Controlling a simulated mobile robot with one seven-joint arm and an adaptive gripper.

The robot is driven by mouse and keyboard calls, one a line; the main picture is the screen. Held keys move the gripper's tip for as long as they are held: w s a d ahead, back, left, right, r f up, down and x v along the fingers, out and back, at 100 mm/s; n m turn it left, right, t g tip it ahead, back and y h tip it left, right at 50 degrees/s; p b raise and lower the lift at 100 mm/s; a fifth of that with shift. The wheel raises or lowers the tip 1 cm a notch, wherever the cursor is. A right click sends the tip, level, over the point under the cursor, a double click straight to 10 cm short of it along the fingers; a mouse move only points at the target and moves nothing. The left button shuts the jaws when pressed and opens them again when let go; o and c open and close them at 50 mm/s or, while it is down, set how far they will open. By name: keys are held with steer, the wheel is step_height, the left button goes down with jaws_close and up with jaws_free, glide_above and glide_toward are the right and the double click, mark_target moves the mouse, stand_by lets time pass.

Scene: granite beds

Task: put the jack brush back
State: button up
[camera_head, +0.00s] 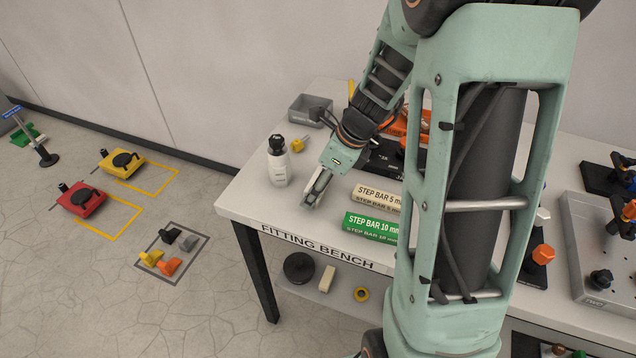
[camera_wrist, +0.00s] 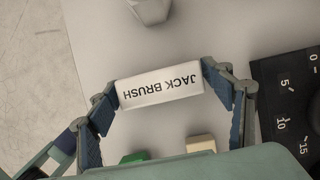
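The jack brush is a pale block with a white face lettered JACK BRUSH (camera_wrist: 160,86), upside down in the wrist view. My gripper (camera_wrist: 160,82) has a fingertip at each end of the block and appears shut on it. In the head view my gripper (camera_head: 316,190) points down near the front left of the fitting bench (camera_head: 240,200). The brush is hard to make out there, and I cannot tell whether it touches the bench top.
A white bottle with a black cap (camera_head: 278,165) stands left of my gripper. A cream step bar (camera_head: 376,197) and a green step bar (camera_head: 371,227) lie to its right. A grey bin (camera_head: 310,110) is behind. The lower shelf holds a black disc (camera_head: 299,268) and a cream block (camera_head: 327,279).

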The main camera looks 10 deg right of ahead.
steer(key=shift+o, duration=0.4)
steer(key=shift+r, duration=0.3)
steer(key=p+v, duration=0.2)
steer(key=v, duration=0.9)
steer(key=shift+r, duration=0.35)
steer(key=shift+d, duration=0.1)
